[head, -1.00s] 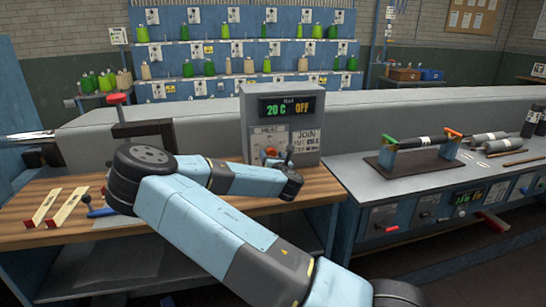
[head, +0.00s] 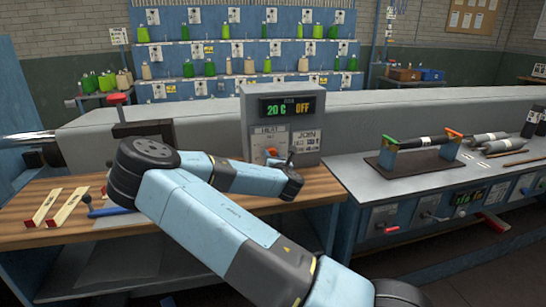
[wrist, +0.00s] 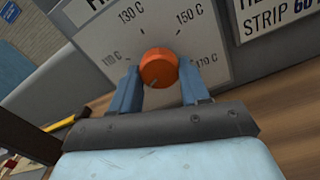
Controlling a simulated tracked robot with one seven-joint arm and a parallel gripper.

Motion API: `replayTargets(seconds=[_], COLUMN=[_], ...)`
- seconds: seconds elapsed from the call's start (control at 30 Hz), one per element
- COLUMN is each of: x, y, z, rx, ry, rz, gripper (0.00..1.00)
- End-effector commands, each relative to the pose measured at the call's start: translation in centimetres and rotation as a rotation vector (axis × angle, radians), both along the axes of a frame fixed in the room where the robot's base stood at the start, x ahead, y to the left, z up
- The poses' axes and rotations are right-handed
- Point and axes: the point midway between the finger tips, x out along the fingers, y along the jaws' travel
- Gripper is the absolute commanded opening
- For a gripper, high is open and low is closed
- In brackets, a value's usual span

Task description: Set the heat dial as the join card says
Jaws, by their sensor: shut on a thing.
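The heat dial is an orange knob (wrist: 158,66) on a pale scale plate (wrist: 98,42) marked 110, 130, 150 and 170 C. Its pointer is hard to make out. In the wrist view my gripper (wrist: 159,82) is shut on the knob, with one blue finger at each side. In the head view the orange knob (head: 270,152) is partly hidden by my arm. The control box (head: 250,107) has a display (head: 287,107) reading 20 C and OFF. The join card (head: 308,140) is on the right of its face; the wrist view shows only part of it (wrist: 270,18).
The box stands on a wooden bench (head: 45,232) in front of a long grey machine bed. Wooden-and-red strips (head: 68,207) and a blue-handled tool (head: 105,212) lie at the left. A grey bench with a roller on a stand (head: 418,142) is at the right.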

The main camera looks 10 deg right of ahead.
Motion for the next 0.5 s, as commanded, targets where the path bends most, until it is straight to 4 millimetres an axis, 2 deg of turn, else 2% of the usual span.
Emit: replayTargets(seconds=[0.5], x=[0.01], y=[0.22], z=[0.13], rx=[0.45], ry=[0.0], rz=[0.002], gripper=[0.15])
